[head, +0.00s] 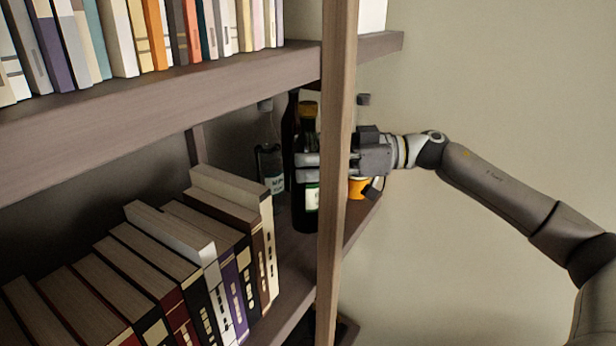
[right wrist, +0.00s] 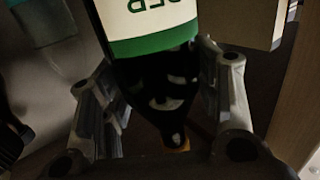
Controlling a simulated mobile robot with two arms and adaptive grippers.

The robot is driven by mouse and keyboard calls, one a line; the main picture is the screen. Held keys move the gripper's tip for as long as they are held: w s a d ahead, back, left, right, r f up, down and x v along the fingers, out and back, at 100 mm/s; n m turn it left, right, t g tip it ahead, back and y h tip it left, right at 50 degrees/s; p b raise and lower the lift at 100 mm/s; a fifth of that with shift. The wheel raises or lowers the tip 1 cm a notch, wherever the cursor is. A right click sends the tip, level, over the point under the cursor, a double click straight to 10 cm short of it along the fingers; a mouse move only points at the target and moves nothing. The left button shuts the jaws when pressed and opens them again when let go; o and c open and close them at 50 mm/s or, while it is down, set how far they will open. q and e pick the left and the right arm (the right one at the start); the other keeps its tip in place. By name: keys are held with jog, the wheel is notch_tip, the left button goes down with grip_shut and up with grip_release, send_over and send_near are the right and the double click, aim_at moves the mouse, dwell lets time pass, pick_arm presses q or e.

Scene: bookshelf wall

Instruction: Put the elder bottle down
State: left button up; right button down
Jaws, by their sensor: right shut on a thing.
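The elder bottle (head: 305,216) is dark with a yellow cap and a white and green label, and looks upright within the middle shelf's bay. My right gripper (head: 304,167) reaches in from the right, behind the wooden post, and is shut around the bottle's upper body. I cannot tell whether the base touches the shelf board (head: 290,258). In the right wrist view the bottle (right wrist: 150,22) lies between the two fingers (right wrist: 165,85), with part of its label showing. My left gripper is not in view.
The wooden post (head: 333,230) crosses in front of the gripper. Books (head: 185,260) lean at left. An orange item (head: 358,186) sits right of the post. The upper shelf (head: 200,88) is overhead.

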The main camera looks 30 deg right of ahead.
aim_at(309, 186)
notch_tip(309, 186, down, 6)
jog(key=shift+w+r+p, duration=0.1)
jog(key=shift+r+p, duration=0.15)
jog(key=shift+p, duration=0.3)
jog(key=shift+f, duration=0.1)
jog(key=c, duration=0.5)
grip_release()
jog(key=shift+f, duration=0.15)
